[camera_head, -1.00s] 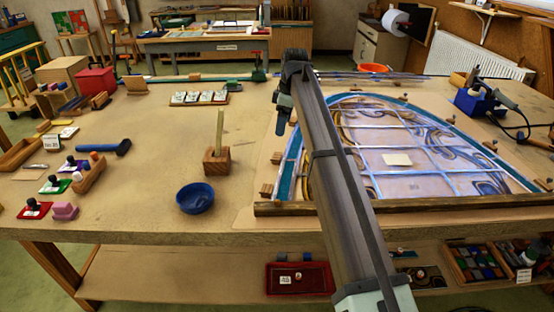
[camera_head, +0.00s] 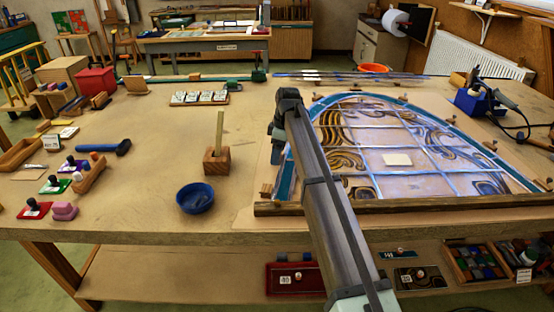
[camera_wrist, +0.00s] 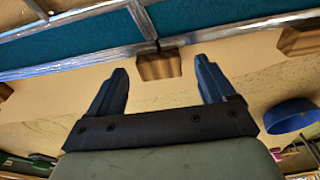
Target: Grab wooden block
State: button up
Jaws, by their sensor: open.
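Several small wooden blocks lie along the edge of the leaded panel (camera_head: 430,150). In the wrist view one wooden block (camera_wrist: 160,65) sits against the panel's grey edge strip, just beyond and between my fingertips. My gripper (camera_wrist: 163,75) is open and empty, with a finger on either side of that block's line. A second block (camera_wrist: 300,38) shows at the upper right of the wrist view and by the panel's lower left in the head view (camera_head: 266,190). In the head view my gripper (camera_head: 276,150) hangs at the panel's left edge and hides the nearer block.
A blue bowl (camera_head: 195,198) stands left of the panel; it also shows in the wrist view (camera_wrist: 290,115). A wooden holder (camera_head: 216,160) with an upright stick is behind it. A dark wooden bar (camera_head: 400,206) runs along the panel's front. Bare table lies between holder and panel.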

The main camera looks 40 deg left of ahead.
jog(key=shift+f, duration=0.6)
jog(key=shift+a, duration=0.1)
jog(key=c, duration=1.1)
